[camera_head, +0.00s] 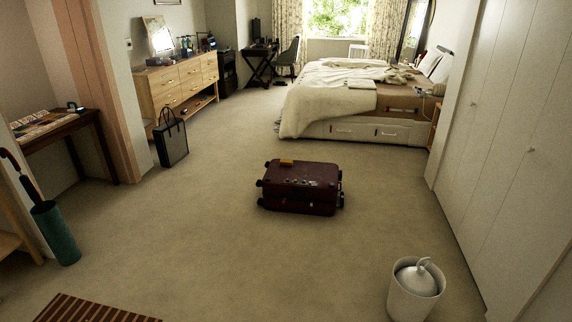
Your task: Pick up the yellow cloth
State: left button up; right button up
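A dark red suitcase (300,202) lies flat on the carpet near the middle of the room. A small flat yellow-orange thing (287,162) lies on its top near the far edge. It is the only thing of that colour I make out, but it is too small to tell for certain that it is the yellow cloth. Several tiny items also lie on the suitcase top, too small to name. Neither of my grippers is in view.
A white bin (415,292) stands at the front right near the white wardrobe (505,130). A striped mat (95,309) lies front left, near a green umbrella stand (57,232). A black bag (172,142) and the bed (340,95) are farther back. Carpet around the suitcase is clear.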

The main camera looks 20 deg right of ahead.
aim_at(284, 162)
jog(key=i+z, duration=0.2)
jog(key=z, duration=0.15)
jog(key=i+l+u, duration=0.1)
jog(key=i+u, duration=0.25)
jog(key=i, duration=1.9)
jog(key=i+u, duration=0.1)
jog(key=i, duration=2.3)
